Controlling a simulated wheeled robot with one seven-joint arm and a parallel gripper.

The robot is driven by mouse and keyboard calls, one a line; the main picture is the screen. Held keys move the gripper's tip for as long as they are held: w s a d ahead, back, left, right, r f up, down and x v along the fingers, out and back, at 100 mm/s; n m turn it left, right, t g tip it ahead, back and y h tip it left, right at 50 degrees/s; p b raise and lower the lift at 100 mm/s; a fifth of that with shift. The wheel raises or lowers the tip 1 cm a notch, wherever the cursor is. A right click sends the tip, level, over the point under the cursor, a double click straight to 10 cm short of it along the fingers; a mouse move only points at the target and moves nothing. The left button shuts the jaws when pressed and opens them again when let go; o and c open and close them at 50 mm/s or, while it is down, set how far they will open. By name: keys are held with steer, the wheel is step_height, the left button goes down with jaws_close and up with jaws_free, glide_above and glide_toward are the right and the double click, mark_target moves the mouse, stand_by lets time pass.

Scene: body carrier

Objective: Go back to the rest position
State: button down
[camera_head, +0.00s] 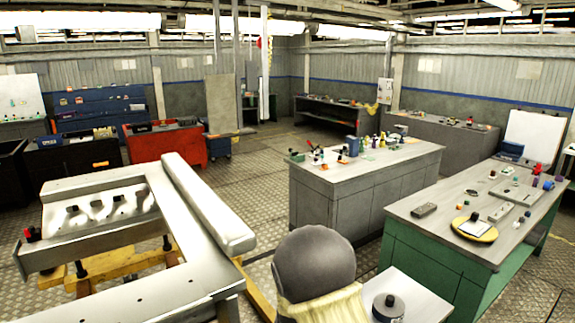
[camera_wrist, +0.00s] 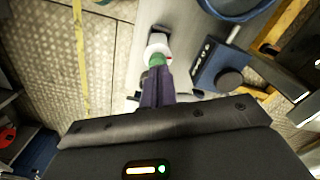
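My gripper (camera_wrist: 158,68) shows in the wrist view. Its two dark purple fingers lie side by side, close together, and look shut. A small green piece (camera_wrist: 156,59) and a white round piece (camera_wrist: 157,48) show at and past the fingertips. I cannot tell whether they touch the fingers or lie behind them. The gripper is not visible in the head view. A large grey rounded part with a beige cover at the bottom middle of the head view looks like my own arm.
A silver metal frame (camera_head: 206,205) on a yellow stand fills the left. A grey workbench (camera_head: 335,185) and a green workbench (camera_head: 405,203), both with small items on top, stand ahead and right. A red cabinet (camera_head: 165,143) stands behind. Patterned floor (camera_head: 235,175) is clear between frame and benches.

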steer(key=shift+r, duration=0.1)
steer(key=s+d+r+n+t+b, duration=0.2)
steer(key=s+d+r+n+b, duration=0.3)
steer(key=s+d, duration=0.7)
step_height(320, 180, up, 3)
steer(key=shift+s+d+f+t+b, duration=0.2)
steer(key=shift+s+d+t+b, duration=0.1)
steer(key=shift+d+b, duration=0.5)
steer(key=shift+w, duration=0.1)
stand_by(0.5)
